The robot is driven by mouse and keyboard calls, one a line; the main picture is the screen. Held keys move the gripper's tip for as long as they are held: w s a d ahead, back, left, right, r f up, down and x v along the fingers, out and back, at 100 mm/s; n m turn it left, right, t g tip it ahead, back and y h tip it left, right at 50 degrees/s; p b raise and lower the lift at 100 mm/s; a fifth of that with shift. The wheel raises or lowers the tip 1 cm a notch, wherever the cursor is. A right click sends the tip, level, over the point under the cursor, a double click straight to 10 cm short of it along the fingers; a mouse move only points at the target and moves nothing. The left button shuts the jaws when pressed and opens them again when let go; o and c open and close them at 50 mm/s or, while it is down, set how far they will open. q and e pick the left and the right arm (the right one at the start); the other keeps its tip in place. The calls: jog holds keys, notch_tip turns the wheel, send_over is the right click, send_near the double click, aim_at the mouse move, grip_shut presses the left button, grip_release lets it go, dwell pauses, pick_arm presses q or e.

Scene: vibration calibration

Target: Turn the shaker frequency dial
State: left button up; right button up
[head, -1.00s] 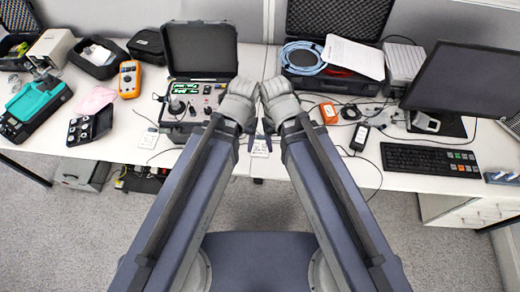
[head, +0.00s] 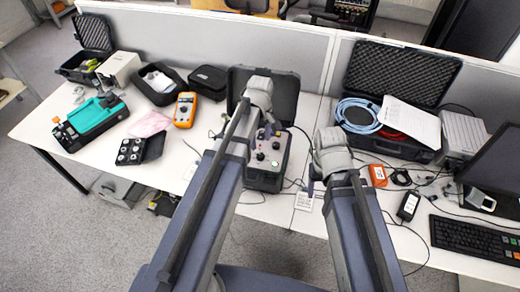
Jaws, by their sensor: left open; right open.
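The shaker unit is a dark case with an open lid (head: 287,97) and a grey control panel (head: 270,165) with several small black knobs, in the middle of the head view. I cannot tell which knob is the frequency dial. My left gripper (head: 267,131) is open and hangs over the panel's upper part; I cannot tell if it touches anything. My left arm and wrist hide the panel's left side and part of the lid. My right gripper (head: 312,188) is open and empty, to the right of the case near the table's front edge.
An orange multimeter (head: 185,109), a black box of round pieces (head: 139,149) and a teal device (head: 92,122) stand to the left. A cable case (head: 393,145), an orange box (head: 377,175) and a keyboard (head: 480,240) are to the right. Loose cables lie around the case.

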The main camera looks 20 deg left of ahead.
aim_at(261, 155)
pick_arm(q)
jog(key=shift+d+f+b, duration=0.1)
jog(key=shift+f+b, duration=0.15)
jog(key=shift+b, duration=0.1)
notch_tip(261, 155, down, 7)
jog(key=b, duration=0.7)
jog(key=shift+f, duration=0.2)
grip_shut()
